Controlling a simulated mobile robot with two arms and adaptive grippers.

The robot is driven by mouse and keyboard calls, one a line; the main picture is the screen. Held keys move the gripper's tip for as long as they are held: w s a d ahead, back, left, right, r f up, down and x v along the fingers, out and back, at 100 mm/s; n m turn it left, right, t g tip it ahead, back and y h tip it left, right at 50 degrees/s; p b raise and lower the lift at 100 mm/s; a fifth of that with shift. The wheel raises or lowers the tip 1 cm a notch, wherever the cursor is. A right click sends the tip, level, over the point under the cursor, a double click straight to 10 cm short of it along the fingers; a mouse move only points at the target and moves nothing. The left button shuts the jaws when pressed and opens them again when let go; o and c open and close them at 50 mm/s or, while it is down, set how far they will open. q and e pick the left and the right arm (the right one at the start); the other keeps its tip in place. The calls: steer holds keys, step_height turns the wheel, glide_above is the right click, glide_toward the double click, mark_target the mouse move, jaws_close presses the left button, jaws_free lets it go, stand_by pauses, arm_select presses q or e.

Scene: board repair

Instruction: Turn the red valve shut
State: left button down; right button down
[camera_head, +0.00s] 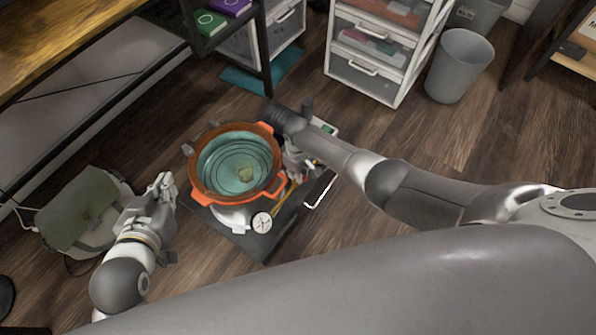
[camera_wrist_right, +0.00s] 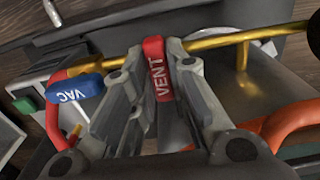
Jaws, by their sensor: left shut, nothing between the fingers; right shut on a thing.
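In the right wrist view the red valve handle (camera_wrist_right: 157,75), lettered VENT, lies between the fingers of my right gripper (camera_wrist_right: 160,85). The gripper is shut on it. The handle points across the brass pipe (camera_wrist_right: 215,40). In the head view my right gripper (camera_head: 296,162) reaches down beside the orange-rimmed pot; its fingertips and the red handle are hard to make out there. My left gripper (camera_head: 163,188) is shut and empty, to the left of the pot, apart from it.
A blue VAC handle (camera_wrist_right: 75,90) sits left of the red one. The orange-rimmed pot (camera_head: 205,190) stands on a dark base with a round gauge (camera_head: 262,222). A grey-green bag (camera_head: 85,210) lies at left. Drawers (camera_head: 365,75) and a bin (camera_head: 460,65) stand behind. Wooden floor is clear at right.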

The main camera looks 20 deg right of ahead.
steer(key=c, duration=1.4)
jaws_free()
steer(key=shift+r, duration=0.15)
steer(key=shift+r, duration=5.85)
